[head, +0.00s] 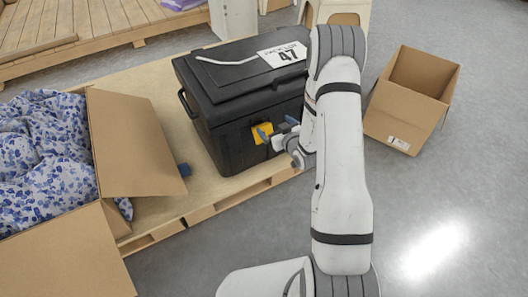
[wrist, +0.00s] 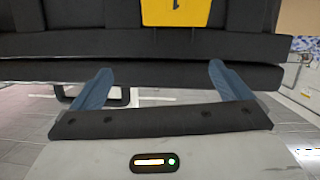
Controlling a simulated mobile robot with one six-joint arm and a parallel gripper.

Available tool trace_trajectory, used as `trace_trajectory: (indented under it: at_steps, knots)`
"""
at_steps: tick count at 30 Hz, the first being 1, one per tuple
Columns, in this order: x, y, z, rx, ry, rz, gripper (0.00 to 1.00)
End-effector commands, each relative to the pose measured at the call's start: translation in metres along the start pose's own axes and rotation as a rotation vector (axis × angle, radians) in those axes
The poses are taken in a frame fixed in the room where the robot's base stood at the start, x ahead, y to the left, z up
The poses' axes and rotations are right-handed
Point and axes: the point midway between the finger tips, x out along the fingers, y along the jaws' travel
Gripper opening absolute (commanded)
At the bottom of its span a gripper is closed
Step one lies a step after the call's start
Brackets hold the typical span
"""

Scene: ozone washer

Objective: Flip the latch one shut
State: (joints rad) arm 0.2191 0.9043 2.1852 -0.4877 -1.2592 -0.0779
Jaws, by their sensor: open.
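A black lidded case (head: 225,80) stands on the wooden pallet with its lid down. One yellow latch (head: 263,132) is on its front face; it also shows at the top of the wrist view (wrist: 175,12), cut by the frame edge. Whether the latch is flipped up or down I cannot tell. My gripper (head: 278,128) is in front of the case at the latch. In the wrist view, its two blue fingers (wrist: 162,82) are spread wide with nothing between them. The latch appears beyond the fingertips, between them. My arm hides the case's right front part.
The pallet (head: 160,90) also holds an open cardboard box (head: 135,145) with blue-patterned cloth (head: 45,140) at left. An empty cardboard box (head: 405,105) stands on the floor at right. A white label reading 47 (head: 284,54) lies on the lid. Floor at lower right is clear.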

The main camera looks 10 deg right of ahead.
Motion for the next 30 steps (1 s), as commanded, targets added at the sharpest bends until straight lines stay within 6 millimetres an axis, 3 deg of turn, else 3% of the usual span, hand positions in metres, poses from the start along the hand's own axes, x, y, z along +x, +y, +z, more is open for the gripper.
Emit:
trace_trajectory:
  at_steps: [1, 3, 9, 14, 24, 30]
  knots:
    - [0.006, -0.006, 0.041, 0.018, 0.038, -0.011, 0.98]
    - [0.007, -0.012, 0.066, 0.038, 0.104, -0.023, 0.98]
    - [0.002, -0.023, 0.109, 0.083, 0.232, -0.038, 0.98]
    - [0.004, -0.025, 0.116, 0.094, 0.269, -0.041, 0.98]
    - [0.053, -0.027, 0.102, 0.093, 0.272, -0.042, 0.98]
    - [0.071, -0.027, 0.096, 0.095, 0.27, -0.04, 0.98]
